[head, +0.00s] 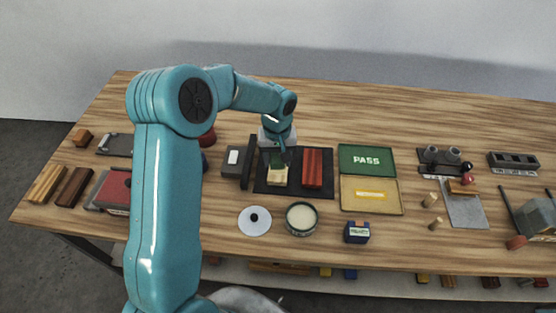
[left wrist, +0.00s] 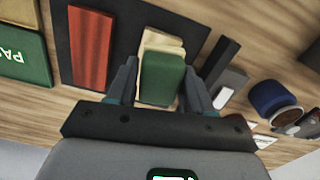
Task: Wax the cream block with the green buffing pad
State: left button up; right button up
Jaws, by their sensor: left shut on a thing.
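The cream block (head: 277,177) lies on a dark mat (head: 265,188); it also shows in the left wrist view (left wrist: 163,43). A reddish-brown block (head: 312,168) lies on the same mat to its right. My left gripper (head: 279,152) is over the far part of the cream block, pointing down. It is shut on the green buffing pad (left wrist: 161,77), which sits between the two fingers and overlaps the cream block. Whether the pad touches the block is hard to tell. An open round tin with pale contents (head: 301,217) stands in front of the mat. My right gripper is out of view.
A green PASS tray (head: 365,146) and a yellow tray (head: 347,198) lie right of the mat. A grey and black device (head: 234,162) stands close on its left. A white disc (head: 254,221) and a small blue box (head: 357,232) lie near the front edge.

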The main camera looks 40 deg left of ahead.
pick_arm(q)
jog(key=shift+w+r+p, duration=0.1)
jog(key=shift+r+p, duration=0.35)
jog(key=shift+r, duration=0.45)
jog(key=shift+s+d+r, duration=0.1)
jog(key=shift+s+r, duration=0.1)
jog(key=shift+r, duration=0.3)
jog(key=shift+w+f, duration=0.15)
